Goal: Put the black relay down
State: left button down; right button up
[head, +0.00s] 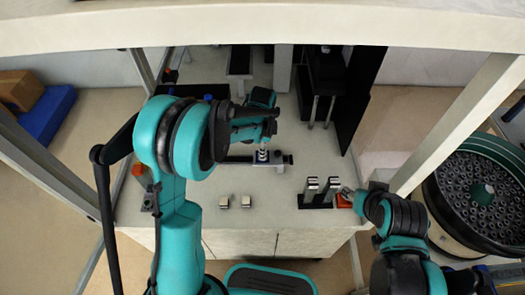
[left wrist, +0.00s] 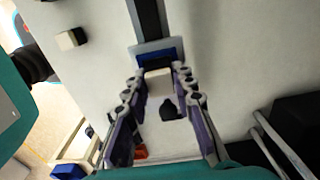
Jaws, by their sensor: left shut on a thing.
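My left gripper (head: 264,140) reaches down over the middle of the worktable, at a dark fixture with a rail (head: 285,159). In the left wrist view its fingers (left wrist: 160,88) are shut on a small block with a pale face (left wrist: 158,82), which I take for the black relay. The block is close to the blue and grey end of the rail (left wrist: 157,56); I cannot tell if they touch. A small black shape (left wrist: 169,109) shows below the block. My right gripper (head: 347,196) is by an orange part at the table's right; its jaws are too small to read.
Two small pale blocks (head: 235,201) stand near the table's front edge. A black stand with two metal posts (head: 320,192) is to their right. A round bowl feeder (head: 482,190) is at the far right. Frame posts flank the table, and dark machinery (head: 325,80) stands behind.

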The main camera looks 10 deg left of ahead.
pick_arm(q)
jog(key=shift+f, duration=0.15)
jog(key=c, duration=1.3)
grip_release()
jog(key=shift+o, duration=0.2)
